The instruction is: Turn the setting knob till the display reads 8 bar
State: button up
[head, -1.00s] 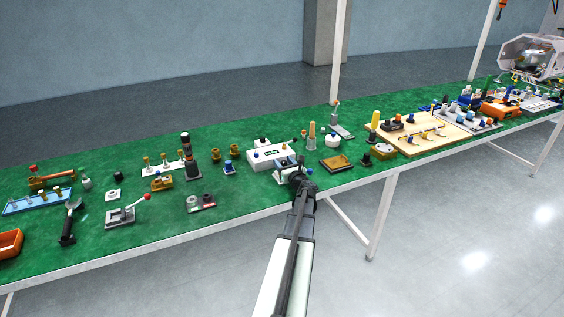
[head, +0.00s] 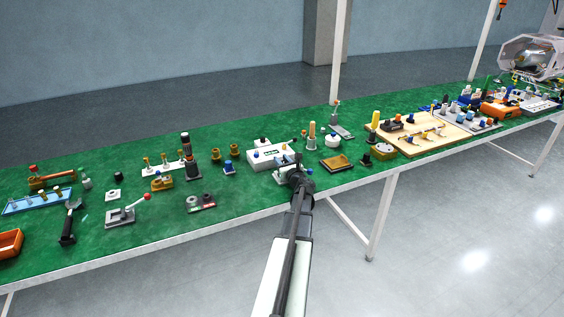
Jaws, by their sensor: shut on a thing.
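The display's reading is too small to make out. My gripper (head: 293,166) is at the right front of this unit. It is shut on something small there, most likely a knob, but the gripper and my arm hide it. A small blue part shows just right of my gripper.
The green bench (head: 240,203) is clear in front of the unit. A brown tray (head: 336,163) lies to the right, and an upright tan-handled tool (head: 312,132) stands behind it. Metal legs hold the bench up.

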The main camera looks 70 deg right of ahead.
jog(key=shift+c, duration=0.7)
jog(key=shift+m+g+h, duration=0.3)
jog(key=shift+g, duration=0.1)
jog(key=shift+s+d+r+m+g+h, duration=0.1)
jog(key=shift+m+g+h, duration=0.55)
jog(key=shift+g, duration=0.15)
jog(key=shift+s+d+m+g+h, duration=0.1)
jog(key=shift+m+g+h, duration=0.55)
jog(key=shift+g, duration=0.15)
jog(key=shift+s+m+g, duration=0.1)
jog(key=shift+m+g, duration=0.2)
jog(key=shift+g, duration=0.1)
jog(key=shift+m+g+h, duration=0.3)
jog(key=shift+m+g, duration=0.1)
jog(key=shift+g, duration=0.2)
jog(key=o, duration=1)
jog(key=shift+c, duration=0.2)
jog(key=shift+s+a, duration=0.1)
jog(key=v, duration=1.3)
jog(key=shift+s+a, duration=0.1)
jog(key=shift+a, duration=0.15)
